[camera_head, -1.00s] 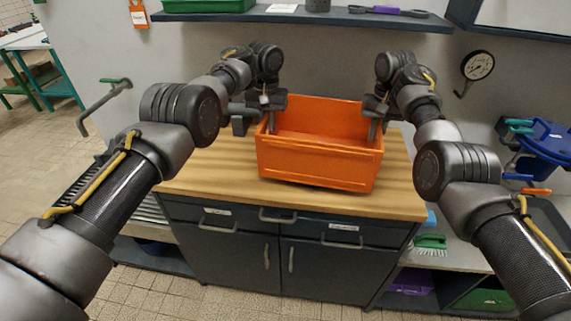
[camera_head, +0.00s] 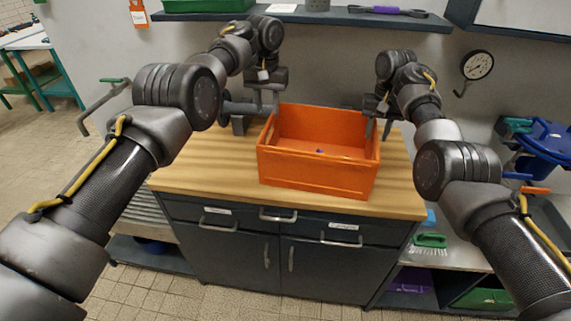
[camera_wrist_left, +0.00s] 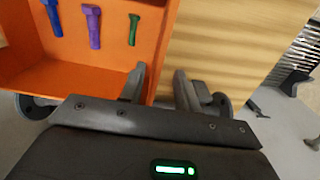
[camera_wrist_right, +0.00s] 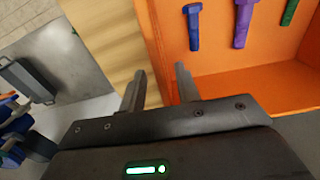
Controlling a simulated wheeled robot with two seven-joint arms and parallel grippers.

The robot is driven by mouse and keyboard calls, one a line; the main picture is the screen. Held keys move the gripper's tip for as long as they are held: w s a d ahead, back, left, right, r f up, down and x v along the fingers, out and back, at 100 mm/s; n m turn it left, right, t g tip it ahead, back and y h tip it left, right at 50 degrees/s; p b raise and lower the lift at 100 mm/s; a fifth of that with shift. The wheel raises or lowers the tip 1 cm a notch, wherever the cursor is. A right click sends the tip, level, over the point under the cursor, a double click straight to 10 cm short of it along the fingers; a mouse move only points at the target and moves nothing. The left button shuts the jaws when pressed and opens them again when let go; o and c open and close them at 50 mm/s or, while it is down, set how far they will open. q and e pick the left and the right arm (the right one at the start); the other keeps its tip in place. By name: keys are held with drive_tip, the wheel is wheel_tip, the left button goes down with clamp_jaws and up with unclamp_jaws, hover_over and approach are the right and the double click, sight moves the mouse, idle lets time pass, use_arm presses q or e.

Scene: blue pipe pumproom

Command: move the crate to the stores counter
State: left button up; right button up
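The orange crate (camera_head: 315,168) sits on the wooden top of the counter (camera_head: 205,165). Inside it are a blue bolt (camera_wrist_left: 53,17), a purple bolt (camera_wrist_left: 93,27) and a green bolt (camera_wrist_left: 134,30). My left gripper (camera_head: 269,103) is open at the crate's left wall; in the left wrist view its fingers (camera_wrist_left: 160,88) are apart, with the wall's edge between them. My right gripper (camera_head: 378,128) is open at the right wall; in the right wrist view its fingers (camera_wrist_right: 160,88) are apart on either side of that wall's edge. Exact fingertip height against the rim is unclear.
A blue bin (camera_head: 548,135) is far right. Bare counter top shows left and right of the crate. A teal-legged table (camera_head: 40,65) stands far left.

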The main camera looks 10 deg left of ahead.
use_arm(q)
wheel_tip(320, 180, up, 6)
idle(0.4)
drive_tip(key=shift+r, duration=0.1)
use_arm(e)
wheel_tip(320, 180, up, 12)
idle(0.3)
idle(0.4)
